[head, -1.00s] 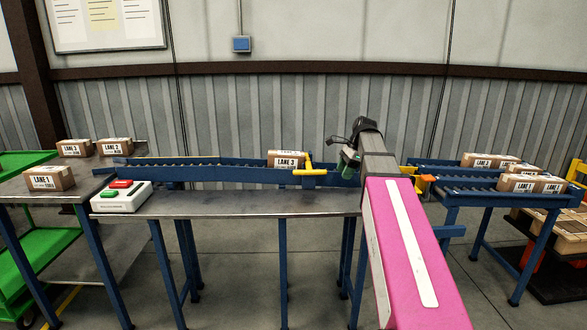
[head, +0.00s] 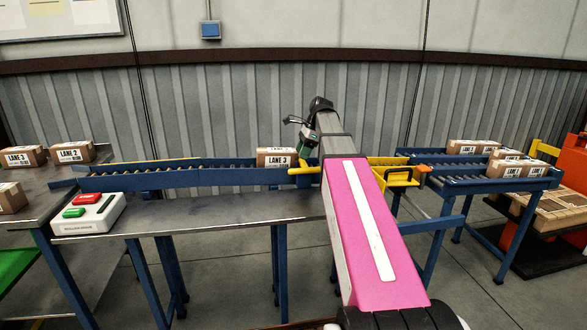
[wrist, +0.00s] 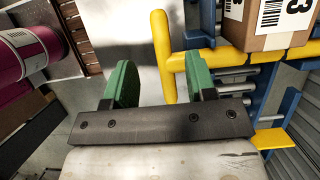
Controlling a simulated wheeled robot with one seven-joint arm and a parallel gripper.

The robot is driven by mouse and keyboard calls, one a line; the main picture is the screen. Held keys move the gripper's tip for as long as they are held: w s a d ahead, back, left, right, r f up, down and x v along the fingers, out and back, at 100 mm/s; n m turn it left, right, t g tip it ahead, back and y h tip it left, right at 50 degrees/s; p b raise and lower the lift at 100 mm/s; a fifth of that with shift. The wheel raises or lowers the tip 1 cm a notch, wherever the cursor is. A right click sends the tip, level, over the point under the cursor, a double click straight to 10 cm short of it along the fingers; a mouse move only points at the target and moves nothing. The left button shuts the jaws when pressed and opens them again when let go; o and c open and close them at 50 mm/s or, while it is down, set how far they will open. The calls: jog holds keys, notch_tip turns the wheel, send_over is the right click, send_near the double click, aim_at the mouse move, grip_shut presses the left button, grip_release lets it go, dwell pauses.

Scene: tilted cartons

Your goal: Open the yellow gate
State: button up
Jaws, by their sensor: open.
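The yellow gate (head: 303,171) is a bar with an upright piece across the blue roller conveyor, just right of a LANE 3 carton (head: 277,157). In the wrist view the yellow gate (wrist: 164,45) shows as a T-shaped bar, and part of the carton (wrist: 265,22) is at top right. My gripper (head: 307,138) is at the gate in the head view, partly hidden by my arm. In the wrist view my gripper (wrist: 158,82) is open, green fingers apart. The T's crosspiece appears between the fingers; the right finger overlaps its stem. I cannot tell the depth gap or any contact.
A control box with red and green buttons (head: 88,213) stands on the grey table (head: 190,218) at left. Several cartons sit on the right conveyor (head: 480,184) and the left table. A yellow frame with an orange tip (head: 398,180) is right of my arm.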

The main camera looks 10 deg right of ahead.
aim_at(295, 169)
jog(key=x, duration=0.7)
jog(key=shift+a+f, duration=0.1)
grip_shut()
